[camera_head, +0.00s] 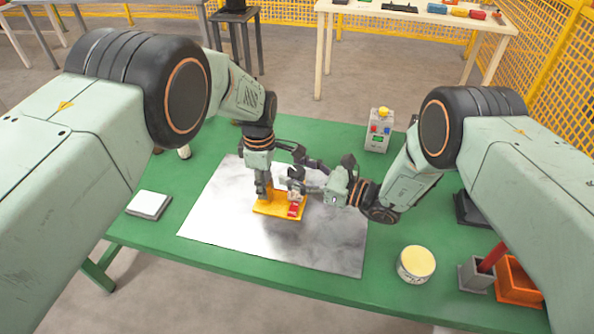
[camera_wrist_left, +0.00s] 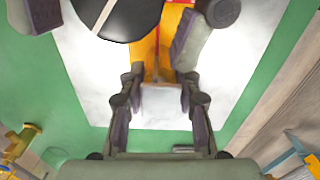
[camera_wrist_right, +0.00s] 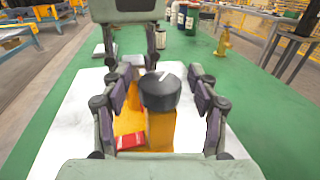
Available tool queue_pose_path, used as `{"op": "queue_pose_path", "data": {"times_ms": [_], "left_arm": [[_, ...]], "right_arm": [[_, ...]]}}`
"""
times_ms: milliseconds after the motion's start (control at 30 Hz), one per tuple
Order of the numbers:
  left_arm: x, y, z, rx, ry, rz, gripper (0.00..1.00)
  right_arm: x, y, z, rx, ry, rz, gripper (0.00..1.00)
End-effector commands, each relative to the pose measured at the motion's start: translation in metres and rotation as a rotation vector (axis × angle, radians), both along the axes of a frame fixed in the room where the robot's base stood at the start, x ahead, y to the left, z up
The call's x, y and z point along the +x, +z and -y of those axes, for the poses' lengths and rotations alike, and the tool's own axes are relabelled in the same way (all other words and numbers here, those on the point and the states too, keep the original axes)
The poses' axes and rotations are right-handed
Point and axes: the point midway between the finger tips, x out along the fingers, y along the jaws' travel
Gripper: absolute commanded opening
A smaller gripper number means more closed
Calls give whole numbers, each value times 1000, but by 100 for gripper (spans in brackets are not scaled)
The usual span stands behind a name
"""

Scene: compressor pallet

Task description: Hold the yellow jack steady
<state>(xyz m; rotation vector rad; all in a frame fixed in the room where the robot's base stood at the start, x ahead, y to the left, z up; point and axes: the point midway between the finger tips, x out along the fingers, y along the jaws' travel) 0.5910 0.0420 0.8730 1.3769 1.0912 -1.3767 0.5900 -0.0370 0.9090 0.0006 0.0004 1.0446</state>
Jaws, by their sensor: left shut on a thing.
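The yellow jack (camera_head: 268,208) sits on a pale metal sheet (camera_head: 215,215) on the green table. It has a red part (camera_head: 295,209) at its right end and a black round knob (camera_wrist_right: 160,92) with a white line on top. My left gripper (camera_head: 264,188) points down at the jack's left part and is shut on it; the left wrist view shows yellow (camera_wrist_left: 152,65) between its fingers. My right gripper (camera_head: 300,184) comes in from the right. Its fingers are spread on both sides of the knob, with visible gaps. The grippers partly hide the jack in the head view.
A grey box with a yellow button (camera_head: 379,130) stands at the back right. A yellow-topped tin (camera_head: 416,264) stands at the front right, near an orange bin (camera_head: 517,283) and a grey holder (camera_head: 477,276). A white pad (camera_head: 149,204) lies at left. The sheet's front is clear.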

Motion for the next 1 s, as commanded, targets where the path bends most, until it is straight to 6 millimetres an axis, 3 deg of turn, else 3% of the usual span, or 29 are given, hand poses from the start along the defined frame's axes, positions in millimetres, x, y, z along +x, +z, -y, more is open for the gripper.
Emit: {"op": "queue_pose_path", "data": {"times_ms": [567,1000], "left_arm": [[0,0,0,0,0,1,0],[0,0,0,0,0,1,0]], "right_arm": [[0,0,0,-1,0,1,9],[-1,1,-3,5,-170,-1,7]]}}
